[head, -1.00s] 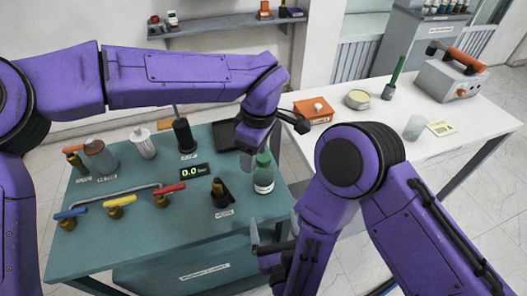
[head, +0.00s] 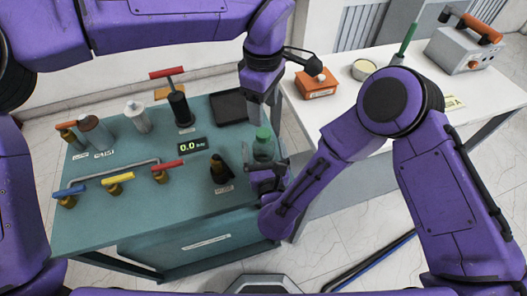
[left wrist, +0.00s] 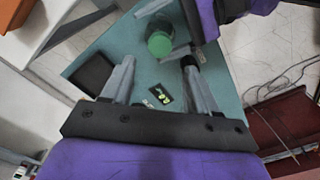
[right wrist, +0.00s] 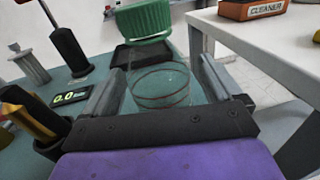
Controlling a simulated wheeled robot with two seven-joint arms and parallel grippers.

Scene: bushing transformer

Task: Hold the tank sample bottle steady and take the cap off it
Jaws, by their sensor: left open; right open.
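The tank sample bottle (head: 263,150) is clear, with a green cap (head: 263,133), and stands upright near the right edge of the teal bench. My left gripper (head: 260,112) is open and points down above the cap; in the left wrist view the cap (left wrist: 160,44) shows just beyond the gap between the fingertips. My right gripper (head: 266,165) is open and low at the bottle's near side. In the right wrist view the clear bottle body (right wrist: 160,88) appears between the spread fingers, with the ribbed green cap (right wrist: 143,20) above. Whether the fingers touch the bottle I cannot tell.
A dark holder (head: 219,173) stands left of the bottle on the teal bench (head: 130,225). A black tray (head: 230,107) lies behind it. Several valves, a gauge display (head: 192,146) and a pump (head: 180,108) are further left. An orange box (head: 316,84) sits on the white table.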

